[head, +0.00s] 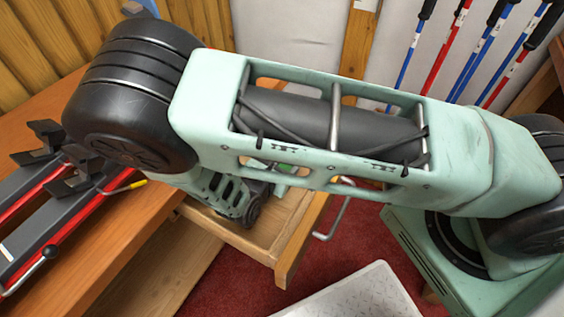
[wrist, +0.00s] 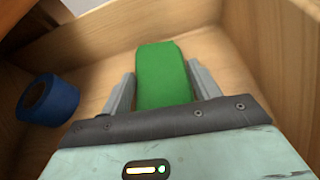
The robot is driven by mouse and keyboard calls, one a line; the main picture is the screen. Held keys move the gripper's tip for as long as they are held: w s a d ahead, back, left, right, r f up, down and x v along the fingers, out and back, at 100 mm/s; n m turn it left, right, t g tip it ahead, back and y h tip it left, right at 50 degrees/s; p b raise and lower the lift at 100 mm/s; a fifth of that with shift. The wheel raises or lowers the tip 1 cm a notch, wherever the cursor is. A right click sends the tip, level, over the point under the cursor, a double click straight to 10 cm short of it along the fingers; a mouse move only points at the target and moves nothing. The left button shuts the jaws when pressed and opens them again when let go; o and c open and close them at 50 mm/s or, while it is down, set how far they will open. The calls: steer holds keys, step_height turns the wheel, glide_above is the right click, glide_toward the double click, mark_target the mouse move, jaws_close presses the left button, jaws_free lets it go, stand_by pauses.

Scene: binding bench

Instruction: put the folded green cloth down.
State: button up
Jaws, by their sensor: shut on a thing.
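The folded green cloth (wrist: 163,78) is between the two grey fingers of my gripper (wrist: 161,84) in the wrist view. My gripper is shut on it, with a finger against each side. The cloth is inside an open wooden drawer (wrist: 284,62). I cannot tell whether it touches the drawer floor. In the head view the drawer (head: 292,240) is pulled out under the bench. There my arm hides most of the gripper, and only a sliver of green cloth (head: 285,168) shows.
A blue tape roll (wrist: 48,100) lies in the drawer left of the cloth in the wrist view. Red-and-grey equipment (head: 60,215) sits on the bench (head: 120,232) at left. Several ski poles (head: 450,45) stand at the back right. A pale panel (head: 355,295) lies at the front.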

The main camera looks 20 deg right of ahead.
steer(key=o, duration=1)
steer(key=shift+c, duration=0.2)
steer(key=p+v, duration=0.1)
steer(key=v, duration=1)
steer(key=shift+s+a+r, duration=0.2)
steer(key=shift+a+r, duration=0.05)
steer(key=shift+r, duration=0.05)
steer(key=s+d+r+m+g+y, duration=0.1)
steer(key=s+r+m+g+y, duration=0.3)
steer(key=r+m, duration=0.4)
steer(key=s+d+r+m+g+y, duration=0.1)
steer(key=s+r+m+g+y, duration=0.3)
steer(key=r, duration=1.1)
steer(key=s+m+y, duration=0.3)
steer(key=s+m, duration=0.1)
steer(key=s, duration=0.1)
steer(key=shift+s+m, duration=0.15)
steer(key=shift+m, duration=0.25)
steer(key=shift+d+r, duration=0.15)
steer(key=shift+r, duration=0.1)
